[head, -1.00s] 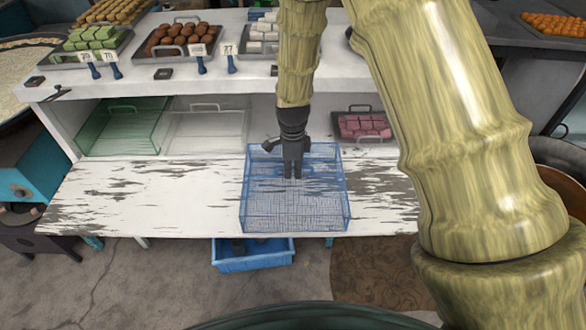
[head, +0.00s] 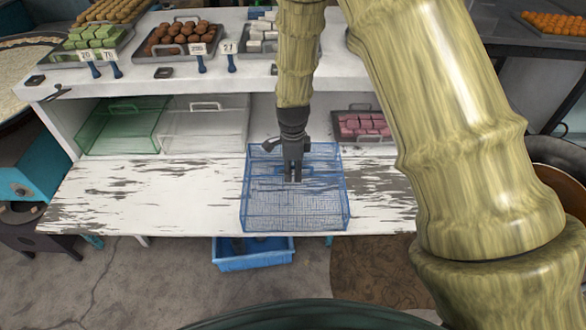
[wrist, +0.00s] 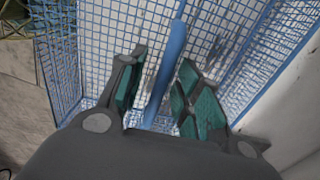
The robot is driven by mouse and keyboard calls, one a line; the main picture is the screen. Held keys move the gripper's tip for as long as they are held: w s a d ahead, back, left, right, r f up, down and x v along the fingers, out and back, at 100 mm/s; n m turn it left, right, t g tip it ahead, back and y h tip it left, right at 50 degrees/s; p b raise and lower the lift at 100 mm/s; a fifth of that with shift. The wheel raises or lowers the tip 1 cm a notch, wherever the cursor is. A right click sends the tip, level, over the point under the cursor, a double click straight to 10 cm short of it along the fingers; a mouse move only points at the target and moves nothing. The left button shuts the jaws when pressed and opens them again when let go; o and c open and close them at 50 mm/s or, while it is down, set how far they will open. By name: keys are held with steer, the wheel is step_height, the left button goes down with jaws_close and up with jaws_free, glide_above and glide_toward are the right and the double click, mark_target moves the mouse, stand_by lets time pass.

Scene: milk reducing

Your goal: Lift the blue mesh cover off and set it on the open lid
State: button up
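The blue mesh cover (head: 325,215) is an open wire box shape. It appears to rest on the open lid (head: 150,195), a flat board with worn white paint, right of the board's middle. My gripper (head: 292,178) points down at the rear half of the cover. In the wrist view, the blue bar handle (wrist: 172,60) of the cover runs between the two fingers of my gripper (wrist: 160,88). A gap shows between the handle and each finger, so the gripper is open around it. The wrist view also shows the mesh (wrist: 105,35) around the fingers.
A green cover (head: 120,127) and a clear cover (head: 203,130) stand on the shelf behind the board. A tray of pink sweets (head: 363,124) sits on the shelf at right. A blue crate (head: 252,262) is below the board. The board's left part is clear.

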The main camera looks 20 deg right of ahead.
step_height(320, 180, up, 12)
stand_by(0.6)
steer(key=shift+d, duration=0.1)
